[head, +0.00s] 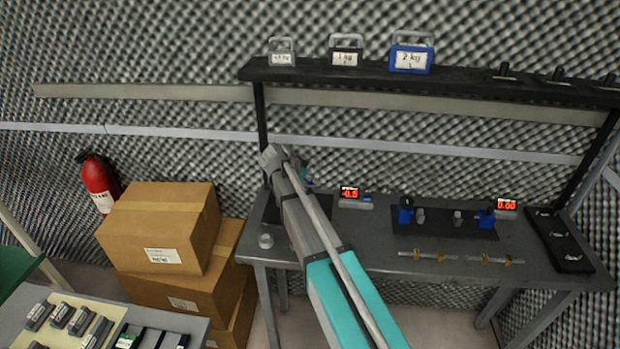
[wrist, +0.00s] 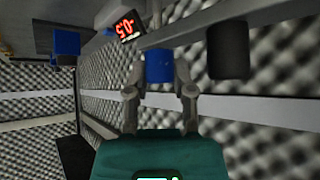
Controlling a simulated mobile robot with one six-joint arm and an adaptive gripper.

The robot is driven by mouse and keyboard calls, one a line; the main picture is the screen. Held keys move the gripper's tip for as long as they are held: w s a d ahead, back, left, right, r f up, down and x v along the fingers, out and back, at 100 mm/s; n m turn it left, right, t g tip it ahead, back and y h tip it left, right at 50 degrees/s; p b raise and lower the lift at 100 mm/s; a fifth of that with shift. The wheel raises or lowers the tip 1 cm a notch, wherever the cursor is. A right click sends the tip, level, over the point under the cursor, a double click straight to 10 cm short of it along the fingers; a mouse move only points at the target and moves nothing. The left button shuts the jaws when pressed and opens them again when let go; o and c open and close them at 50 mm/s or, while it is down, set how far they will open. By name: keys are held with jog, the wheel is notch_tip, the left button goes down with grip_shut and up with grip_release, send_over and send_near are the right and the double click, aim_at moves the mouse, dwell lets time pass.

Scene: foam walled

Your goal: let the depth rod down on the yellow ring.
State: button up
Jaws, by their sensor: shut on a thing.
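My gripper (wrist: 159,82) shows in the wrist view with its two fingers on either side of a blue piece (wrist: 158,66), and it is shut on it. I cannot tell whether this piece belongs to the depth rod. No rod and no yellow ring can be made out in either view. In the head view my arm reaches over the left part of the grey bench (head: 385,262) and hides most of the gripper and what lies below it. A red-lit display (head: 350,194) reading -0.5 stands just right of the arm's end; it also shows in the wrist view (wrist: 127,27).
A dark mat (head: 445,229) with two blue devices lies right of the arm, with a 0.00 display (head: 507,205) beside it. A shelf (head: 460,84) with labelled weights runs above the bench. Cardboard boxes (head: 160,232) and a fire extinguisher (head: 97,180) stand left.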

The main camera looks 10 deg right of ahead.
jog(key=o, duration=0.9)
jog(key=shift+c, duration=0.2)
jog(key=shift+r, duration=0.1)
notch_tip(320, 180, up, 6)
jog(key=p, duration=0.6)
jog(key=shift+f, duration=0.25)
jog(key=p+v, duration=0.9)
jog(key=v, duration=0.5)
jog(key=s+d+f+n+g+y+b, duration=0.1)
jog(key=s+d+f+n+y+b, duration=0.1)
jog(key=s+f+b, duration=0.4)
jog(key=s+d+f+n+g+y+b, duration=0.1)
jog(key=s+d+f+n+y+b, duration=0.2)
jog(key=s+f+n+b, duration=0.3)
jog(key=s+d+f+n+g+y+b, duration=0.2)
jog(key=s+f+b, duration=0.4)
jog(key=s+f, duration=0.6)
jog(key=shift+s+d+f+n+y, duration=0.3)
jog(key=shift+d+f+n+y, duration=0.15)
jog(key=shift+d+n, duration=0.7)
